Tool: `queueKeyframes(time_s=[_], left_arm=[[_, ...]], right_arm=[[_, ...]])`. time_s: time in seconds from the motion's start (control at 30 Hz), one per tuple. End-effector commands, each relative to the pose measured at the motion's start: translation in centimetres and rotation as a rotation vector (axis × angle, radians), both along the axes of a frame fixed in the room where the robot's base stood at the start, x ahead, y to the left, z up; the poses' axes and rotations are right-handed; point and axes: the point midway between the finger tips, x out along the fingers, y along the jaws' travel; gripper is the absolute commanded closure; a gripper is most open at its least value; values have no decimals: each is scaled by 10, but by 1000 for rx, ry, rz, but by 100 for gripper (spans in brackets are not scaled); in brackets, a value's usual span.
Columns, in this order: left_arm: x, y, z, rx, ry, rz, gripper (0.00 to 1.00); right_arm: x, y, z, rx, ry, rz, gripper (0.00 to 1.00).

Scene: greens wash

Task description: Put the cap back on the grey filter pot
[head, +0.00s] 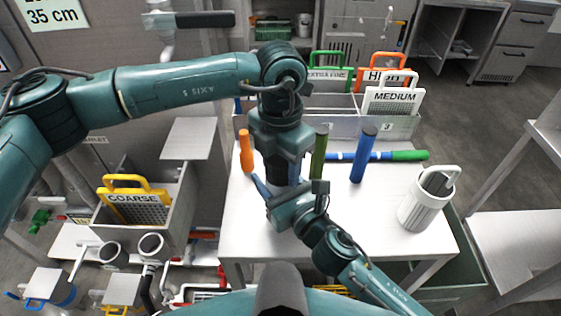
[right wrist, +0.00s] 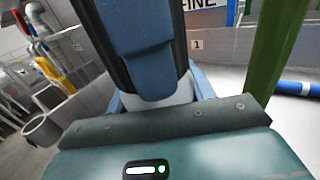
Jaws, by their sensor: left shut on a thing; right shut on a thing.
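My left gripper (head: 283,172) points straight down over the white table (head: 345,235), left of its middle. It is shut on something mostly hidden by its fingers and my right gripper. My right gripper (head: 276,188) comes in low from the front, its blue fingers on either side of the spot below the left gripper. In the right wrist view a pale grey piece (right wrist: 168,98) shows between these fingers, directly under the left gripper's dark fingers. I cannot tell whether it is pot or cap. A pale grey ribbed vessel (head: 425,203) with a handle stands apart at the table's right.
Orange (head: 245,150), green (head: 319,152) and blue (head: 363,154) upright posts stand close around the grippers. A blue-and-green rod (head: 400,156) lies behind. Bins with labelled sieve plates (head: 393,100) line the back. The table's front right is clear.

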Motion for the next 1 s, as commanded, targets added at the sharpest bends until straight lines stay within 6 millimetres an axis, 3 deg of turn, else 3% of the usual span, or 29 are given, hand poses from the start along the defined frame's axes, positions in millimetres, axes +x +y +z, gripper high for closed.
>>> queueKeyframes(time_s=[0.07, 0.1, 0.4, 0.73, 1.0], left_arm=[[0, 0, 0, -1, -1, 0, 77], [0, 0, 0, -1, -1, 0, 48], [0, 0, 0, -1, -1, 0, 24], [1, 0, 7, -1, -2, 0, 24], [1, -1, 59, -2, -6, 0, 24]], right_arm=[[0, 0, 0, -1, 1, 0, 100], [0, 0, 0, -1, 1, 0, 100], [0, 0, 0, -1, 1, 0, 100], [0, 0, 0, -1, 1, 0, 100], [0, 0, 0, -1, 1, 0, 100]])
